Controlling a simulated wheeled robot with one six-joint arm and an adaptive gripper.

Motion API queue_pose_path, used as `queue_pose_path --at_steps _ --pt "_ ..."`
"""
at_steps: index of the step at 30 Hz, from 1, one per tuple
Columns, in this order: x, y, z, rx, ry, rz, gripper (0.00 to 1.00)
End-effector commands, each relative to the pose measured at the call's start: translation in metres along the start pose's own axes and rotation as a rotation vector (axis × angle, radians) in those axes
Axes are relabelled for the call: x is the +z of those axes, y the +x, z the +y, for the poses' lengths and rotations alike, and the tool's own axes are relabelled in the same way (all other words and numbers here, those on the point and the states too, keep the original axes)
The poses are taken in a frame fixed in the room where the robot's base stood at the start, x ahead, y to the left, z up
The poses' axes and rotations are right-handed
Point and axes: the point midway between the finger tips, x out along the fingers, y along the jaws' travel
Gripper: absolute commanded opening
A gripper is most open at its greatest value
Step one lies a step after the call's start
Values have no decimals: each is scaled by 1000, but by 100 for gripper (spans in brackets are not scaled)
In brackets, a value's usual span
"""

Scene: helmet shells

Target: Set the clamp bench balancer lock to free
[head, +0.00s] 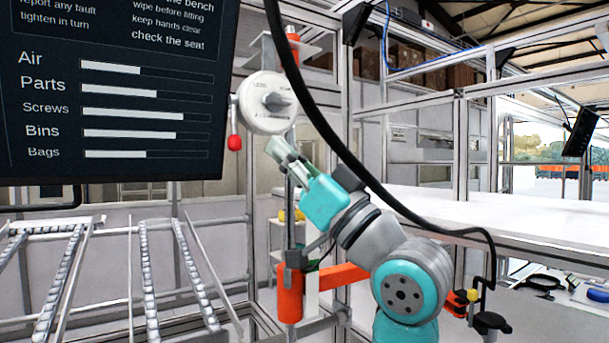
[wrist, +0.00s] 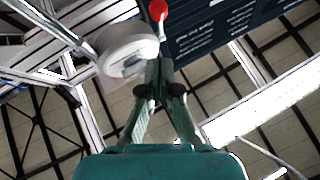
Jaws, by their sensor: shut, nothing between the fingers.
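The balancer is a round white housing (head: 265,103) on a vertical post, left of centre in the head view. A grey knob (head: 277,102) sits on its face, with small lettering too small to read. A lever with a red ball end (head: 234,143) hangs down at its left side. My gripper (head: 275,148) is shut and empty, just below the housing and right of the red ball. In the wrist view, the fingertips (wrist: 160,68) lie right of the white housing (wrist: 125,48), and the red ball (wrist: 158,10) shows beyond them. Whether they touch the housing is unclear.
A dark display panel (head: 110,90) stands close to the left of the balancer. A black hose (head: 335,145) hangs across in front of the frame and passes near my arm. An orange cylinder (head: 290,293) is low on the post. Roller rails (head: 150,280) lie at lower left.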

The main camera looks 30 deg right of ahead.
Motion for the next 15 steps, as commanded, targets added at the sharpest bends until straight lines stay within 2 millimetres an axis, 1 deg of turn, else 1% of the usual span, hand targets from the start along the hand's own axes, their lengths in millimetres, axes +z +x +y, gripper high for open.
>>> queue_pose_path --at_steps 1,3,6,9,15 --pt "0 10 -1 -3 3 0 0" --pt "0 22 -1 -2 2 0 0" --pt "14 31 -1 -2 4 -3 0" --pt "21 39 0 -1 2 -1 0" --pt "28 46 0 0 1 0 0"
